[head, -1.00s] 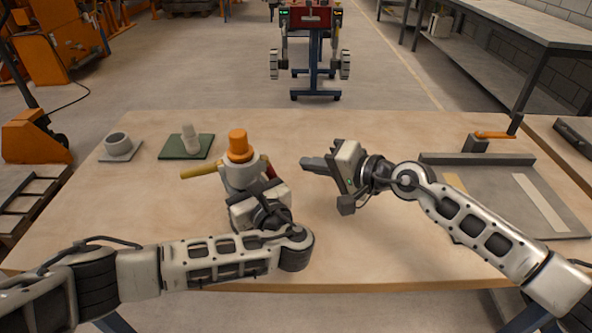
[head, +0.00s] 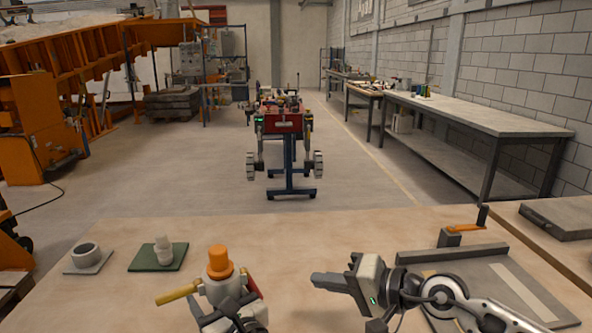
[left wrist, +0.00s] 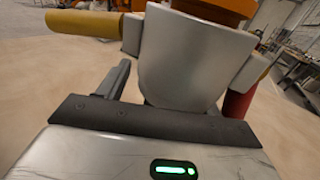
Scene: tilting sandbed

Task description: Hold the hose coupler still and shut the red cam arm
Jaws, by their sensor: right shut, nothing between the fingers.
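The hose coupler (head: 217,291) stands on the table with an orange top (head: 219,262). Its yellow cam arm (head: 178,294) sticks out level to the left. Its red cam arm (head: 252,286) slants downward on the right; in the left wrist view the red arm (left wrist: 237,103) hangs beside the grey body (left wrist: 190,65). My left gripper (head: 235,318) is at the coupler's near side. One finger shows left of the body with a gap; the other is mostly hidden. My right gripper (head: 322,282) is shut and empty, right of the red arm and apart from it.
A grey ring on a plate (head: 86,257) and a pale stepped piece on a green base (head: 163,252) stand at the left. A grey tray (head: 480,290) with an orange-handled clamp (head: 450,238) is at the right. The table behind the coupler is clear.

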